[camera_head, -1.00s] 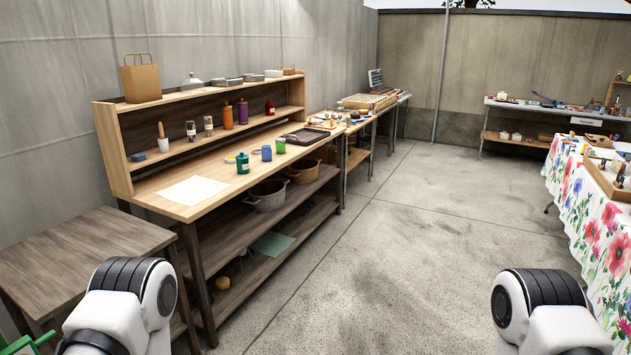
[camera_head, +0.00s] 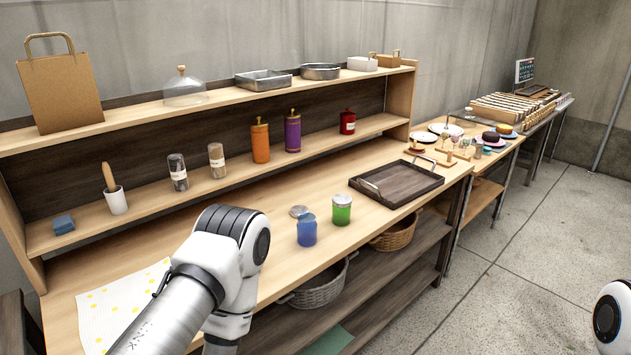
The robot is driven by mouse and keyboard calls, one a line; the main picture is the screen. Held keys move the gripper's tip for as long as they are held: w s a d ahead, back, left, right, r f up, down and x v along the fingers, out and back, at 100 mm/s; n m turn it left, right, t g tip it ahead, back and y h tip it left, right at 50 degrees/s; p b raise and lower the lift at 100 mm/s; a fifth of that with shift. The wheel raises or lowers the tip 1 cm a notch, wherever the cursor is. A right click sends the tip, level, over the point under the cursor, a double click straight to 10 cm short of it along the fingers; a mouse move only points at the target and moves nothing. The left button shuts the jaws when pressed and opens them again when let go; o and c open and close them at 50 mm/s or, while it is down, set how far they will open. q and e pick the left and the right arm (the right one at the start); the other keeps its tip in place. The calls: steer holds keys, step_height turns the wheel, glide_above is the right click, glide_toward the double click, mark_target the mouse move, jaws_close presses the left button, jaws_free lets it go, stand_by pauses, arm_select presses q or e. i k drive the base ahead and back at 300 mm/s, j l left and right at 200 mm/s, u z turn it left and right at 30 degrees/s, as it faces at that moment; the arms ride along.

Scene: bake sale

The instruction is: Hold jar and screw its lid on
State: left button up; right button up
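A blue jar (camera_head: 307,231) stands upright on the wooden workbench, near its front edge, right of my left arm. A round grey metal lid (camera_head: 298,211) lies on the bench just behind it. Whether the blue jar's top is open is hard to tell. A green jar (camera_head: 341,212) with a silvery lid on top stands to the right of the blue jar. My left arm reaches in from the bottom left, in front of the bench, and neither of my grippers shows.
A dark wooden tray (camera_head: 397,183) lies right of the jars. Bottles, including an orange one (camera_head: 260,141), stand on the shelf behind. A spotted cloth (camera_head: 118,310) covers the bench's left front. Wood between cloth and shelf is bare. Open floor lies at right.

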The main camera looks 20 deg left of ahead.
mark_target(306, 226)
steer(key=i+l+u, duration=0.2)
steer(key=i, duration=0.25)
steer(key=i+l+u, duration=0.2)
steer(key=i, duration=0.25)
steer(key=j, duration=0.1)
